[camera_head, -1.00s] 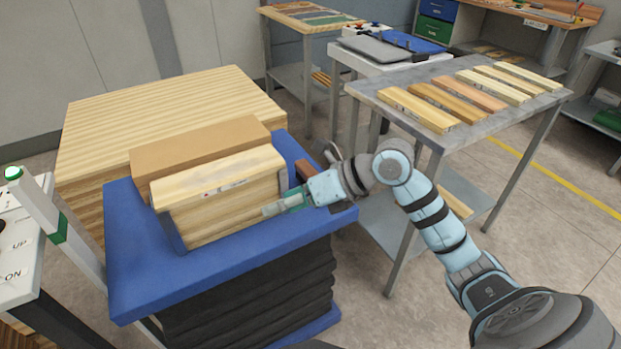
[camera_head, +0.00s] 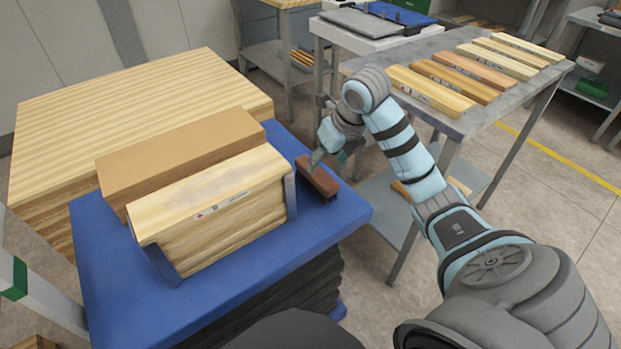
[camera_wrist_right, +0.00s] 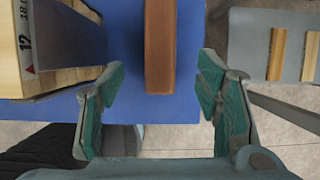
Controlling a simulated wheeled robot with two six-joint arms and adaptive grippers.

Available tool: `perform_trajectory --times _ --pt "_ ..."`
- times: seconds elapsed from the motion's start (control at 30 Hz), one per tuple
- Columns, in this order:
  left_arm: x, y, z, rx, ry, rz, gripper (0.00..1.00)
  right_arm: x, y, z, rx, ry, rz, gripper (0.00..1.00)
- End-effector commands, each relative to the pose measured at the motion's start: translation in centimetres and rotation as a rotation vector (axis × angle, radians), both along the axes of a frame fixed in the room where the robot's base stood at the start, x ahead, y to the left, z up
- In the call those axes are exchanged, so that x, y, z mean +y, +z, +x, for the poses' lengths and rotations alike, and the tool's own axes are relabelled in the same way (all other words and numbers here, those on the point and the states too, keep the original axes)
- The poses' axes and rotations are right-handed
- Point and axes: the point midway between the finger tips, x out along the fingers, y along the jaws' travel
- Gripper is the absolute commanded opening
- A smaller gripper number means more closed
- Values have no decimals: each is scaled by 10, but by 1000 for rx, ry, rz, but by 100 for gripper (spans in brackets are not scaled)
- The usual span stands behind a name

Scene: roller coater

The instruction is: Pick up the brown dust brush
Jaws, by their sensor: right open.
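The brown dust brush (camera_head: 317,177) lies on the right part of the blue lift table top (camera_head: 335,212), beside the grey holder of wooden boards. My right gripper (camera_head: 328,158) is just above the brush in the head view. In the right wrist view the brush (camera_wrist_right: 160,45) runs up the middle, between and ahead of the two green fingertips of my right gripper (camera_wrist_right: 158,85). The fingers are spread wide and empty, with clear space on both sides of the brush. My left gripper is not in view.
A stack of pale boards (camera_head: 215,210) in a grey holder stands left of the brush, with a brown block (camera_head: 180,158) behind it. A metal table (camera_head: 455,125) with several wooden planks stands to the right. The front right of the blue top is clear.

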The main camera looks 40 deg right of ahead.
Motion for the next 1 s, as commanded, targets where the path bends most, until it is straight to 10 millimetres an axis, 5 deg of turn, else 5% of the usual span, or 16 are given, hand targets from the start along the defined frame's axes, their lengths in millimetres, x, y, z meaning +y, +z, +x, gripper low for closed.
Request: perform_trajectory --times 0.03,0.1,0.5,0.73,1.0 --pt "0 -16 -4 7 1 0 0 0 -22 5 4 -1 4 58" --pt "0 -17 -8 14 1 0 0 0 -35 11 5 0 3 58" --pt "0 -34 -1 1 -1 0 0 1 -93 41 2 3 2 58" --pt "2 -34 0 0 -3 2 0 1 -96 44 -1 4 0 58" --pt "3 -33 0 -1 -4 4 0 0 -95 43 -1 4 0 18"
